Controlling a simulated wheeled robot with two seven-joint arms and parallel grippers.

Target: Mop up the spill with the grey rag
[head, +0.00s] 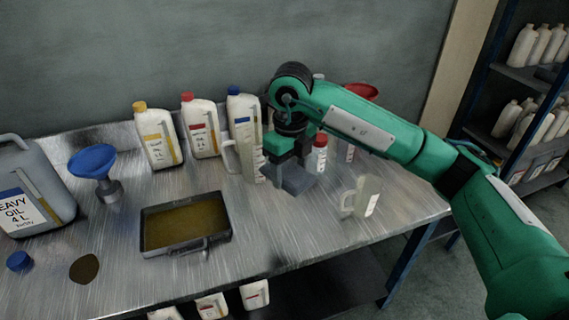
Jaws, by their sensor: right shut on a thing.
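The spill (84,269) is a small dark brown patch on the metal bench at the front left, next to a blue cap. My right gripper (288,164) points down over the back right part of the bench, in front of the bottles. It is shut on the grey rag (296,182), a dark grey piece under its fingers. I cannot tell whether the rag touches the bench. The rag is well to the right of the spill. My left gripper is not in view.
A tray of brown oil (187,222) lies between rag and spill. A blue funnel (93,162), a heavy oil canister (33,188) and the blue cap (18,261) are at left. Several bottles (158,138) line the back. A clear jug (363,196) stands right.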

